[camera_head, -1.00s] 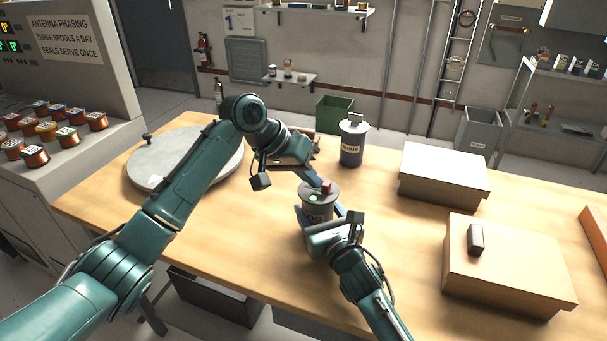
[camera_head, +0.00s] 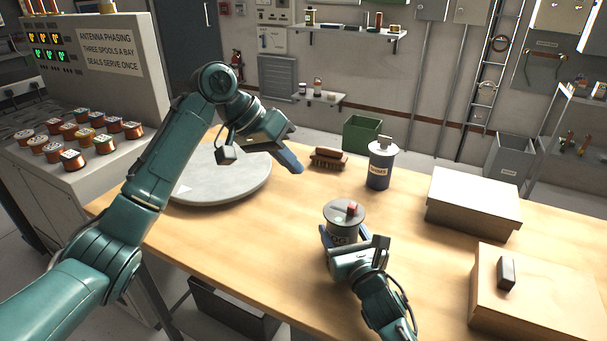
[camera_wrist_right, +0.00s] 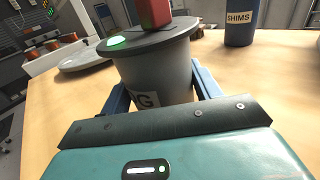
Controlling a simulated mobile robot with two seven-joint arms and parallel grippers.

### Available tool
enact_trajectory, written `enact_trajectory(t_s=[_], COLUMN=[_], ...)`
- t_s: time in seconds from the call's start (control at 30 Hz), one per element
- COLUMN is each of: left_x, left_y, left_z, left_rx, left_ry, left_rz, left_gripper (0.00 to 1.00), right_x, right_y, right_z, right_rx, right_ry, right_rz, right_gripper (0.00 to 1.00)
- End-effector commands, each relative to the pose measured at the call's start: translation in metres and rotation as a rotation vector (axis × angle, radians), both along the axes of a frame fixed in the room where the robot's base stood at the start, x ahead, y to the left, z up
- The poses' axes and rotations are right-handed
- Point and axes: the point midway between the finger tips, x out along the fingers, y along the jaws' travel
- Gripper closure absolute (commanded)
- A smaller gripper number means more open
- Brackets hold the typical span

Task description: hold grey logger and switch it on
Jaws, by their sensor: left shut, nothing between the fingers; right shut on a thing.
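The grey logger (camera_head: 344,234) is a grey can with a wide flat lid, standing upright on the wooden table; it fills the middle of the right wrist view (camera_wrist_right: 160,76). On its lid are a red switch (camera_wrist_right: 154,14) and a lit green lamp (camera_wrist_right: 118,42). My right gripper (camera_head: 342,240) is shut on the logger, with a blue finger on each side of the can. Its label is partly hidden behind that gripper. My left gripper (camera_head: 294,162) is shut and empty, above the table to the upper left of the logger, apart from it.
A dark canister marked SHIMS (camera_wrist_right: 239,26) stands behind the logger, near a brown brush-like block (camera_head: 328,158). A round grey disc (camera_head: 220,182) lies at left under my left arm. Two cardboard boxes (camera_head: 472,212) (camera_head: 540,295) occupy the right side. Bare table surrounds the logger.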

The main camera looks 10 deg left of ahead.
Motion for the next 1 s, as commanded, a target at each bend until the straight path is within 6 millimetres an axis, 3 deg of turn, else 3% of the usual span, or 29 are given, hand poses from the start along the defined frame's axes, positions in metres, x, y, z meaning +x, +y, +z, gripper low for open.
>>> enact_trajectory(t_s=[0.43, 0.47, 0.77, 1.0], left_x=[-0.0005, -0.0005, -0.0006, -0.0005], left_y=[0.0024, 0.0024, 0.0022, 0.0022], left_z=[0.0032, 0.0032, 0.003, 0.003], left_rx=[0.0, 0.001, 0.001, 0.001], left_ry=[-0.001, 0.0, 0.0, 0.0], left_rz=[0.001, 0.0, 0.0, 0.0], left_gripper=[1.0, 1.0, 1.0, 1.0], right_x=[0.0002, 0.0002, 0.0002, -0.0008], right_y=[-0.001, -0.001, -0.0007, -0.001], right_z=[-0.0007, -0.0007, -0.0004, -0.0002], right_rx=[-0.001, -0.001, 0.0, 0.0], right_ry=[0.002, 0.002, 0.001, 0.0], right_rz=[-0.002, -0.002, -0.001, -0.001], right_gripper=[0.7, 0.36, 0.12, 0.12])
